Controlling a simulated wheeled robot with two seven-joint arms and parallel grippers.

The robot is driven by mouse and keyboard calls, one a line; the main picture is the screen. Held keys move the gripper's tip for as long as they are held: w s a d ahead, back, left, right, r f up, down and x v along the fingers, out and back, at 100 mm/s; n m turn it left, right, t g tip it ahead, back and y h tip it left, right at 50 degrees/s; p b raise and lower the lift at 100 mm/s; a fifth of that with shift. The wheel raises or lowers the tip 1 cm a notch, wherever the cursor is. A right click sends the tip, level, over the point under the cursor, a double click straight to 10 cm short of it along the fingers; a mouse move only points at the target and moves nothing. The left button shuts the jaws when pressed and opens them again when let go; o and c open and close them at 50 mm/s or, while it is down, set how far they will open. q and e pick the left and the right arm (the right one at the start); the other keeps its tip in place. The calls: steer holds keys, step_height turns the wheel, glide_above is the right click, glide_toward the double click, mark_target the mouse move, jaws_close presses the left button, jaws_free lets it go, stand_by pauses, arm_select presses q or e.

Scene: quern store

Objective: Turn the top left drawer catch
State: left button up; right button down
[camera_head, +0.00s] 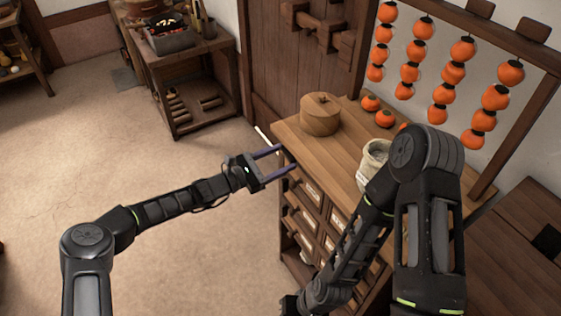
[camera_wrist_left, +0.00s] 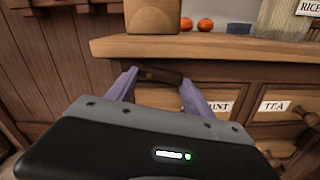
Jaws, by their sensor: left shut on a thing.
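The drawer chest (camera_head: 316,158) stands right of centre in the head view, with labelled drawers in its front. My left gripper (camera_head: 285,157) reaches the top left corner of that front. In the left wrist view, a dark catch (camera_wrist_left: 160,76) lies between the purple fingertips, just under the top's edge. The left gripper is shut on this catch, which lies nearly level with a slight tilt. The top left drawer (camera_wrist_left: 158,98) shows below it, partly hidden by my gripper. My right arm hangs in front of the chest; its gripper (camera_head: 290,303) is low and partly cut off.
On the chest top stand a round wooden box (camera_head: 320,117), orange fruit (camera_head: 371,103) and a pale jar (camera_head: 374,158). Strings of orange fruit (camera_head: 443,93) hang behind on a wooden frame. A workbench (camera_head: 180,55) stands at the back left. The floor at left is clear.

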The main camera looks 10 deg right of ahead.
arm_select(q)
steer(key=m+b, duration=0.3)
steer(key=shift+w+f, duration=0.1)
steer(key=shift+f, duration=0.05)
arm_select(e)
step_height(320, 180, down, 4)
steer(key=shift+w+f, duration=0.1)
steer(key=shift+f, duration=0.1)
arm_select(q)
steer(key=o, duration=1.4)
steer(key=shift+c, duration=0.2)
arm_select(e)
steer(key=shift+r, duration=0.1)
